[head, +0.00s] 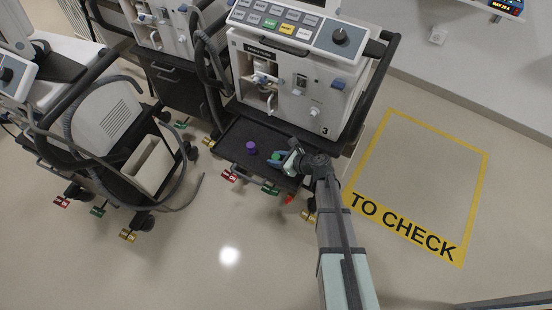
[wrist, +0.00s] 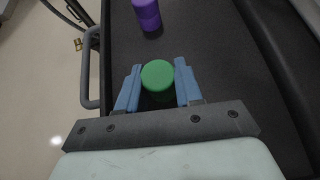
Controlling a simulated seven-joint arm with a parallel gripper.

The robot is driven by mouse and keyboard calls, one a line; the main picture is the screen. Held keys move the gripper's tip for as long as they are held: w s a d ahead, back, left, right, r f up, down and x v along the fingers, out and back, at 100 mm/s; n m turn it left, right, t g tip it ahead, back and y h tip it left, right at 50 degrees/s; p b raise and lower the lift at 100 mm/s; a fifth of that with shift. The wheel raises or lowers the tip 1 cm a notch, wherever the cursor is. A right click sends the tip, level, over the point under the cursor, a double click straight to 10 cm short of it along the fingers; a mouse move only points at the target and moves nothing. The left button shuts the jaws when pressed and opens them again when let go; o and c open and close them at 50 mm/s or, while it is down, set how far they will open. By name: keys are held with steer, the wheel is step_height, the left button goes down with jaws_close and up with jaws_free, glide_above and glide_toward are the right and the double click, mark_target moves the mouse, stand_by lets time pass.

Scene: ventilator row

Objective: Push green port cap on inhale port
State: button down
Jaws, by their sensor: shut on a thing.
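The green port cap (wrist: 157,76) sits between the two blue fingers of my gripper (wrist: 158,90) in the wrist view, low over or on the dark tray of the ventilator cart. My gripper is shut on it. In the head view the green cap (head: 276,155) shows small at the tip of my gripper (head: 280,160), over the tray's right part. The ventilator (head: 290,75) stands behind the tray, with ports and knobs on its front face. I cannot tell which of these is the inhale port.
A purple cap (head: 251,147) stands on the dark tray (head: 228,140), left of my gripper; it also shows in the wrist view (wrist: 147,14). Other ventilator carts (head: 110,125) with hoses stand to the left. A yellow floor square (head: 482,180) marked TO CHECK lies clear at right.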

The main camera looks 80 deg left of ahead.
mark_target(275, 157)
steer(key=shift+r, duration=0.15)
steer(key=shift+r, duration=1.4)
steer(key=shift+s+r+n+t+h, duration=0.2)
steer(key=shift+s+n+t+h, duration=0.15)
steer(key=shift+t, duration=0.25)
step_height(275, 157, up, 8)
steer(key=s+n+t+h, duration=0.1)
steer(key=n+t+h, duration=0.1)
steer(key=n+t, duration=0.25)
steer(key=w+r+n+t+y, duration=0.1)
steer(key=w+n+t+y, duration=0.2)
steer(key=w+n, duration=0.6)
steer(key=n, duration=0.3)
steer(key=shift+w, duration=0.25)
